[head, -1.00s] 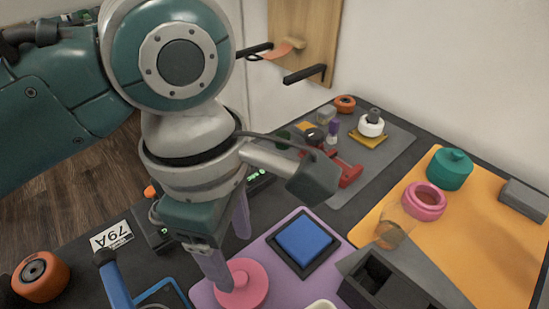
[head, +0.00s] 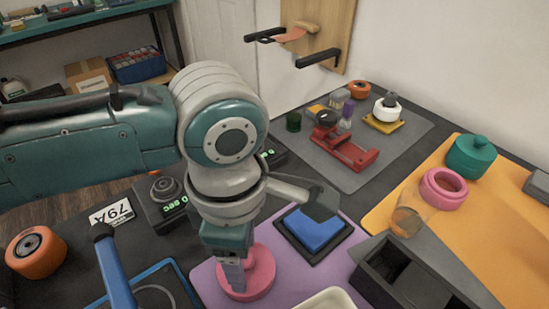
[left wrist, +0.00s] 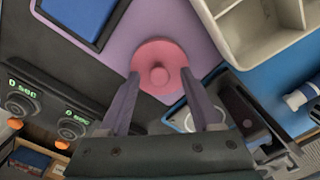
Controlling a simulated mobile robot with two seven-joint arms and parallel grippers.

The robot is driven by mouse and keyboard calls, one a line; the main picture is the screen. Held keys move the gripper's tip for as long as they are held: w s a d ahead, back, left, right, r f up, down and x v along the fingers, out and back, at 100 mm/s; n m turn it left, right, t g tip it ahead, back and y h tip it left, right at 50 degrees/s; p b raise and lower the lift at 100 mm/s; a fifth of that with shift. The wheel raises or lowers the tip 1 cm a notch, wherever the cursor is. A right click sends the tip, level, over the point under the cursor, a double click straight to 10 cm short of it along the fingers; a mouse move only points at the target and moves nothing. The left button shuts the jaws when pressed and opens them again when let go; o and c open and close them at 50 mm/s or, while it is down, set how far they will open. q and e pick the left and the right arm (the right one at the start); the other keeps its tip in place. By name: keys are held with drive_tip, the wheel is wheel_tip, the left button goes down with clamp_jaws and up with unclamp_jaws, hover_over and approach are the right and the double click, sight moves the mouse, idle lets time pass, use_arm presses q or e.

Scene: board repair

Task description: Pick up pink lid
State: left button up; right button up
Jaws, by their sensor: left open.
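The pink lid (head: 262,282) is a round disc with a raised knob, lying on the purple mat (head: 205,278). My left gripper (head: 236,278) points down over it and hides part of it in the head view. In the left wrist view, the lid (left wrist: 160,50) shows with its knob centred between the two fingers. The gripper (left wrist: 160,76) is open there, its fingertips at either side of the lid's near part. Whether they touch it cannot be told. My right gripper is not in view.
A blue pad in a black frame (head: 343,246) lies right of the lid. A dark open box (head: 372,283) and a pale tray (head: 328,299) are close by. An open pink jar (head: 440,190) and a teal jar (head: 471,156) stand on the orange mat (head: 505,240).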

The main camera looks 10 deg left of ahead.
use_arm(q)
clamp_jaws()
idle(0.5)
